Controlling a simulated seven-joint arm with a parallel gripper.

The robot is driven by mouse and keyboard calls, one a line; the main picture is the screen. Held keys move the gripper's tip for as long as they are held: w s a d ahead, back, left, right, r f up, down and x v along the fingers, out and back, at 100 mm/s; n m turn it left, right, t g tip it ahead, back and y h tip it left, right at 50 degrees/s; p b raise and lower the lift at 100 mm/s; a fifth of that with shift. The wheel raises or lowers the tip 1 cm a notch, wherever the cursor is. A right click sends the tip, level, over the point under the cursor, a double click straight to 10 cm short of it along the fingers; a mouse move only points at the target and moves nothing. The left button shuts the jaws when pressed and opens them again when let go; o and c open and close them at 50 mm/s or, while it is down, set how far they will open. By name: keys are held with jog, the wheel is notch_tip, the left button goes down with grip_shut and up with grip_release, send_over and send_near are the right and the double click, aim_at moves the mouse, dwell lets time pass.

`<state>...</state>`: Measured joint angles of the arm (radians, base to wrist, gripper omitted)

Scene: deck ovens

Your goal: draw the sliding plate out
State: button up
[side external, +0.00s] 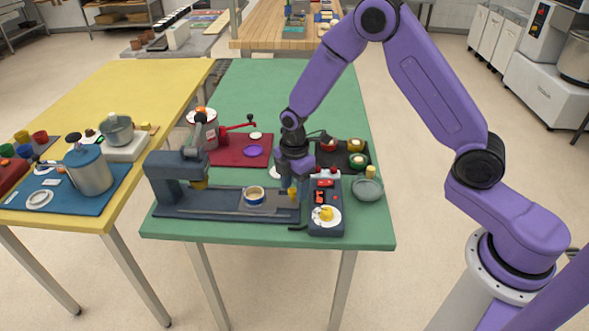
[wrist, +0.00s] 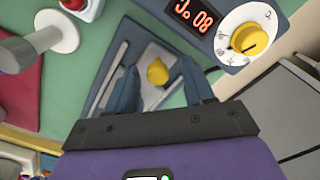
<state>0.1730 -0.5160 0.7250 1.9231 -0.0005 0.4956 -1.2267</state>
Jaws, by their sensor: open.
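The sliding plate (side external: 277,201) is a grey plate on the long dark base of a blue-grey press (side external: 167,176). A yellow knob (side external: 293,190) stands at the plate's right end. My gripper (side external: 294,182) points down over this knob. In the wrist view, my open gripper (wrist: 160,76) has one finger on each side of the yellow knob (wrist: 157,72), with gaps visible. The fingers partly hide the plate. Fingertip depth relative to the knob is hard to tell.
A timer box (side external: 325,224) with red digits and a yellow dial stands close to the right of the plate's end. The green table's front edge (side external: 265,240) is near.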

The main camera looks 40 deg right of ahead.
notch_tip(320, 180, up, 17)
dwell(0.5)
jog(key=shift+r, duration=0.1)
jog(key=s+d+m, duration=0.2)
jog(key=s, duration=1.3)
jog(key=s+d+m, duration=0.2)
jog(key=s+m, duration=0.1)
jog(key=s, duration=1.3)
jog(key=shift+d, duration=0.3)
